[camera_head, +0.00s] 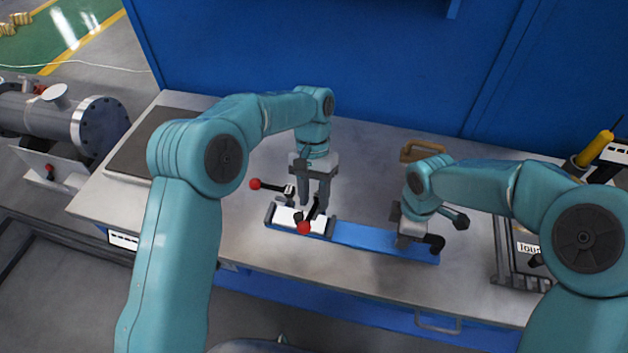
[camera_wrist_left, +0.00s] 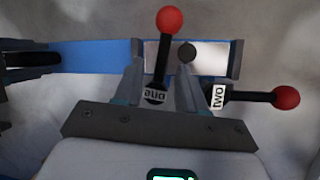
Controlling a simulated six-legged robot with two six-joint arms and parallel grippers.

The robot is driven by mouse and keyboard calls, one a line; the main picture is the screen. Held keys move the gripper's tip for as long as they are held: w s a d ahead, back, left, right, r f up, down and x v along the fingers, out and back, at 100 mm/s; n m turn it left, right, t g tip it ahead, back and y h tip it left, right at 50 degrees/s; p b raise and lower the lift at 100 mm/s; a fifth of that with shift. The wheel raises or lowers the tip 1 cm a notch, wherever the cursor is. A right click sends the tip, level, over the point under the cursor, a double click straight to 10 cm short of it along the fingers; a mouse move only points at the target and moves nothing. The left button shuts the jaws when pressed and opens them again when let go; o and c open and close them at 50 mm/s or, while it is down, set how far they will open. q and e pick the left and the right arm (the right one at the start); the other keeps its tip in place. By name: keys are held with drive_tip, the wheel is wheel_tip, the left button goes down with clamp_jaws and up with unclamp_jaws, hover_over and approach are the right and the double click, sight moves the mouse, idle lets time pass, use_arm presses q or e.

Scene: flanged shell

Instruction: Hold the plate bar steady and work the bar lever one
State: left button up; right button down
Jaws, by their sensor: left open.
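The plate bar (camera_head: 365,237) is a long blue bar lying on the metal bench, with a pale plate at its left end. Lever one, with a red ball (camera_head: 304,227) on a black shaft, stands at that plate; its label "one" (camera_wrist_left: 155,95) shows in the left wrist view. My left gripper (camera_head: 317,201) is open above the plate, and lever one's shaft lies between its fingers (camera_wrist_left: 160,68). Lever two, also red-balled (camera_head: 255,184), points left, beside the left gripper. My right gripper (camera_head: 407,240) is at the bar's right end; its fingers are too hidden to judge.
A dark flat panel (camera_head: 150,148) lies on the bench's left. A brown handled object (camera_head: 423,151) sits behind my right gripper. A blue wall (camera_head: 370,50) closes off the back. Bench in front of the bar is clear.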

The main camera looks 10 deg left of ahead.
use_arm(q)
drive_tip(key=v, duration=1.1)
drive_tip(key=shift+r, duration=0.25)
use_arm(e)
drive_tip(key=c, duration=0.7)
unclamp_jaws()
drive_tip(key=shift+c, duration=0.2)
